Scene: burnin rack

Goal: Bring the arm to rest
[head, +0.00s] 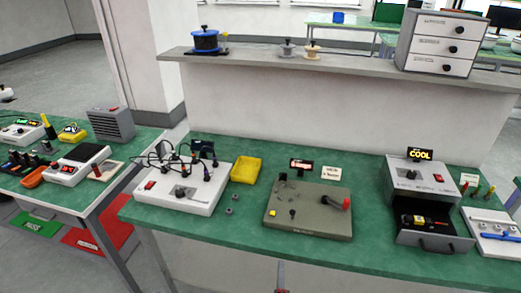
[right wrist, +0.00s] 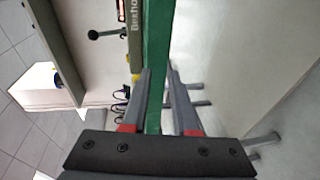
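My right gripper (right wrist: 160,74) fills the lower part of the right wrist view. Its two dark grey fingers with red marks stand apart, with nothing held between them. The green table edge shows behind the gap. In the head view only a small tip of my right gripper (head: 281,291) shows at the bottom edge, in front of the table and below its top. My left gripper is not in view. The green table (head: 330,166) stands in front of me.
On the table are a white unit with cables (head: 150,196), a yellow tray (head: 246,170), a grey fixture with a red-handled lever (head: 305,222) and a box with an open drawer (head: 425,215). A shelf (head: 350,60) runs behind. A second table (head: 85,195) stands left.

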